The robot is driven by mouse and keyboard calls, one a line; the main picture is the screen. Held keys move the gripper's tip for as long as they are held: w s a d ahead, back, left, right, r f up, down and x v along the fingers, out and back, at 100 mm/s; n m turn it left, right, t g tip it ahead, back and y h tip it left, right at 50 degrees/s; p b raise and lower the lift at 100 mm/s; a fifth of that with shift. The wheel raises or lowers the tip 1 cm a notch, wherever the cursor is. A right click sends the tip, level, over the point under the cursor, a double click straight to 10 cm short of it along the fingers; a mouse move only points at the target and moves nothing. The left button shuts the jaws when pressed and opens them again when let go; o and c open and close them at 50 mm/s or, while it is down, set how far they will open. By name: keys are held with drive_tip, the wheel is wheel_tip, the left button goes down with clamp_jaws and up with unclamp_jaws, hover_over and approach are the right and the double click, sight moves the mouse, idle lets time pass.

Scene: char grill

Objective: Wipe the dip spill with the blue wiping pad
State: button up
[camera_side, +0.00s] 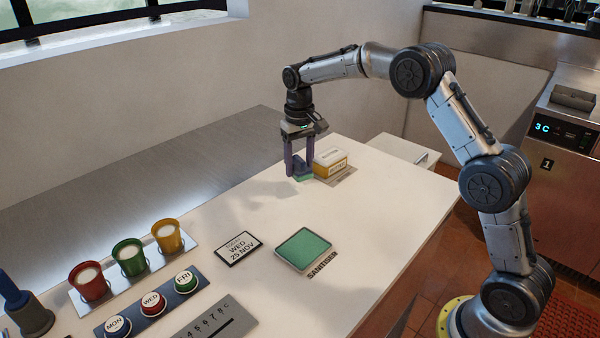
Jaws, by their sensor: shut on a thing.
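My gripper (301,170) points straight down near the far end of the white counter. It is shut on the blue wiping pad (304,171), which shows as a small bluish block between and behind the fingers. A strip of green shows along its lower edge. The pad is low over the counter, at or close to the surface; I cannot tell whether it touches. The fingers hide part of it. I cannot make out a dip spill; grey patches on the counter left of the gripper look like shadow.
A yellow-and-white box (330,160) stands just right of the gripper. A green square labelled SANITISER (303,248) lies mid-counter beside a date sign (238,248). Red (89,281), green (129,257) and yellow (168,235) cups stand at left, near several day-labelled buttons (151,303). The counter between is clear.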

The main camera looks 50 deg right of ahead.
drive_tip(key=shift+r, duration=1.55)
